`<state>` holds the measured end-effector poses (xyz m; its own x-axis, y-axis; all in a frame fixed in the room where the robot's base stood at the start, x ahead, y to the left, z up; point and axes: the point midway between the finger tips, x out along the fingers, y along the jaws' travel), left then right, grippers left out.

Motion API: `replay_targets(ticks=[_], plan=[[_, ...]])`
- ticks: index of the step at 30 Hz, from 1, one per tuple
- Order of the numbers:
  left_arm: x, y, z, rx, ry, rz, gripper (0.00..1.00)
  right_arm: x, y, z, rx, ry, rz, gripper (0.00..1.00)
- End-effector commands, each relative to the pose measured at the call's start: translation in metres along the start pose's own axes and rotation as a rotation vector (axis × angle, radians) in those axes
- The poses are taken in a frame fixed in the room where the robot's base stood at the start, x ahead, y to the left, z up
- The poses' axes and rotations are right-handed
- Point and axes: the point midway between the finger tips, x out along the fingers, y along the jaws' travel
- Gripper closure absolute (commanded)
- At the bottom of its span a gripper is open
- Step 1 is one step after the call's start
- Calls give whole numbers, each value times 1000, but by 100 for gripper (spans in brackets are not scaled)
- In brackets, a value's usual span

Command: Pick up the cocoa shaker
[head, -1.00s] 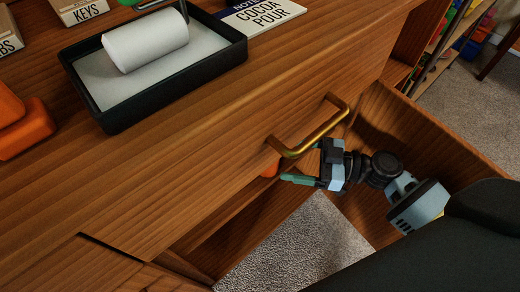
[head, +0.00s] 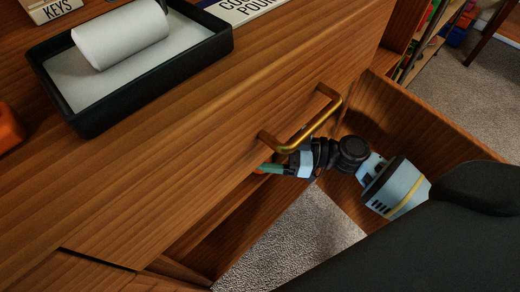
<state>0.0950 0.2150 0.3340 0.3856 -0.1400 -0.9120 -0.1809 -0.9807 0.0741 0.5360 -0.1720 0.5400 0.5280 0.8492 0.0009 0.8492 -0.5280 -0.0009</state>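No object in view can be surely told as the cocoa shaker. A white cylinder (head: 120,36) lies on its side in a black-rimmed tray (head: 150,92) on the wooden top. A card (head: 240,8) with partly cut-off lettering lies behind the tray. My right gripper (head: 274,169) reaches in from the right, below the brass handle (head: 304,122). Its green fingertip is partly hidden by the wooden front, so its opening and anything between its fingers cannot be made out. My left gripper is out of view.
The wooden front (head: 200,165) and the handle are very close to my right gripper. A wooden side panel (head: 440,125) stands behind my arm. An orange object (head: 8,128) is at the left edge. Grey carpet (head: 290,245) shows below.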

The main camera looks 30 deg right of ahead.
Motion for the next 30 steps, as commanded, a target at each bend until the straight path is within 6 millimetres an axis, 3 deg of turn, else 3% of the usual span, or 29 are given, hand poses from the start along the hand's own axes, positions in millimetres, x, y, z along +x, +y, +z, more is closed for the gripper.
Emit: replay_targets(ticks=[6, 15, 27, 30], plan=[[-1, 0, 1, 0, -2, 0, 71, 25, 2, -1, -1, 0, 0, 23], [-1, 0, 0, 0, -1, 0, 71, 28, 2, 0, -1, -1, 1, 23], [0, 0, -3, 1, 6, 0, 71, 28, 2, 0, -1, -1, 0, 75], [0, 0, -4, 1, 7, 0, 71, 28, 2, -1, -1, 0, 0, 75]])
